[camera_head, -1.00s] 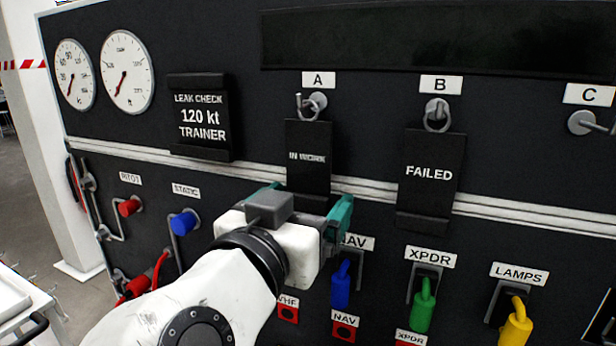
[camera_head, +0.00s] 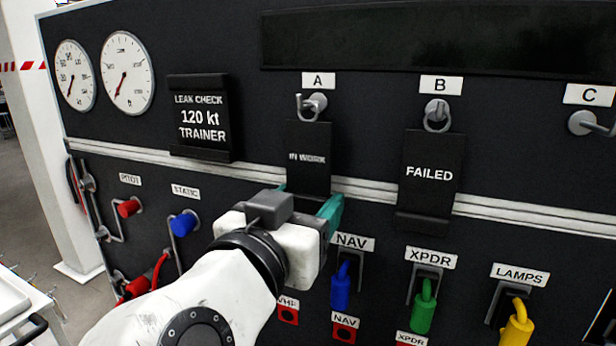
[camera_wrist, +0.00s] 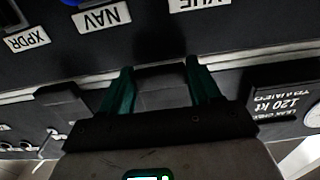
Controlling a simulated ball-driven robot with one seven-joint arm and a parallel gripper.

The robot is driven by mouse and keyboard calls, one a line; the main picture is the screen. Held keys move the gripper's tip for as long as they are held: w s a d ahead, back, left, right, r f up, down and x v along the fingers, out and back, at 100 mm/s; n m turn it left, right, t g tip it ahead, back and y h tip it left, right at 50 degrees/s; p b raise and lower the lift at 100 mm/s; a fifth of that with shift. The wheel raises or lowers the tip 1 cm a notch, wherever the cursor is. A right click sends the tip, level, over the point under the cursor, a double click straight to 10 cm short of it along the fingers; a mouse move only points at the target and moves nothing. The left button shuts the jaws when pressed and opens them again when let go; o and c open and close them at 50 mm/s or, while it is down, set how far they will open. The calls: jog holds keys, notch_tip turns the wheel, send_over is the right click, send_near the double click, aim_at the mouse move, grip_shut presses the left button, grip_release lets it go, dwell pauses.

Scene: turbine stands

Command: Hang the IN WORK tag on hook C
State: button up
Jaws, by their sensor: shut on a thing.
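The black IN WORK tag (camera_head: 308,165) is below hook A (camera_head: 314,103) on the dark panel. Whether its ring is still around the hook is hard to tell. My gripper (camera_head: 312,200) is shut on the lower part of this tag, with teal fingers at its sides. In the wrist view, the tag (camera_wrist: 165,86) shows between the two teal fingers (camera_wrist: 160,90); the panel appears upside down there. Hook C (camera_head: 588,122) is at the far right under its C label (camera_head: 590,95). No tag shows on its visible part, and its tip is cut off by the picture edge.
The FAILED tag (camera_head: 430,175) hangs from hook B (camera_head: 437,110), between A and C. A LEAK CHECK placard (camera_head: 202,120) is to the left. A pale rail (camera_head: 370,190) crosses the panel. Blue, green (camera_head: 423,308) and yellow (camera_head: 516,325) plugs stick out below.

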jog(key=shift+c, duration=0.5)
jog(key=shift+s+a, duration=0.25)
jog(key=shift+s, duration=0.3)
grip_shut()
jog(key=shift+s, duration=0.1)
jog(key=shift+v, duration=1.35)
jog(key=shift+s, duration=0.1)
